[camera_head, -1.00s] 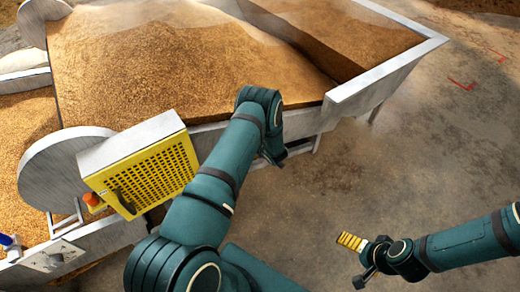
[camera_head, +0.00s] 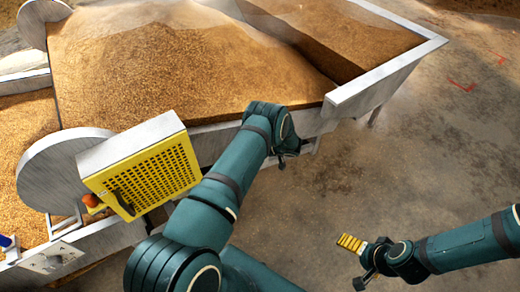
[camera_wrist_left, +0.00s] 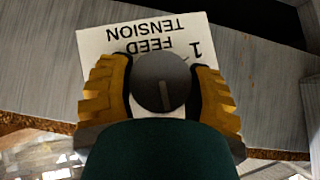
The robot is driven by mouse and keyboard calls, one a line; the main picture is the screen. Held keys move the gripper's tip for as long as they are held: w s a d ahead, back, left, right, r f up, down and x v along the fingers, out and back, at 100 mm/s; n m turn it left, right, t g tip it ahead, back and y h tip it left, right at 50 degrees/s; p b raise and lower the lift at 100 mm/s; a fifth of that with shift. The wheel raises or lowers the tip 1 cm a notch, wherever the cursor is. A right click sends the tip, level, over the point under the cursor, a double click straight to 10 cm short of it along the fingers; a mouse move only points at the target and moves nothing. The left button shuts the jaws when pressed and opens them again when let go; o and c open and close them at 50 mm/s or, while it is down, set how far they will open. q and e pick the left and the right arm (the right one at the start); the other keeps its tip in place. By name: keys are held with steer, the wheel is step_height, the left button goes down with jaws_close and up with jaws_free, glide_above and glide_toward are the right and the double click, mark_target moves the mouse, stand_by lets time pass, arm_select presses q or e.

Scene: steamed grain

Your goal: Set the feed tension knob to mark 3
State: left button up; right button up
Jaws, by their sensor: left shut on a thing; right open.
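The feed tension knob (camera_wrist_left: 160,82) is a round grey knob with a pale line on its face, which points toward the bottom of the left wrist view. It sits in front of a white label (camera_wrist_left: 130,42) reading "FEED TENSION", upside down, with a "1" at upper right. Other marks are hidden. My left gripper (camera_wrist_left: 162,88) is shut on the knob, one yellow finger on each side. My right gripper (camera_head: 351,262) is open and empty over bare floor at the lower right.
A large metal hopper (camera_head: 385,88) full of grain fills the back. A yellow perforated guard (camera_head: 155,178), an orange button (camera_head: 92,201) and a metal control plate (camera_head: 50,258) are at left. The concrete floor (camera_head: 420,150) at right is clear.

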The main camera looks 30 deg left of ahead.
arm_select(q)
steer(key=shift+w+r, duration=0.1)
stand_by(0.3)
steer(key=o, duration=1.2)
steer(key=v, duration=1.2)
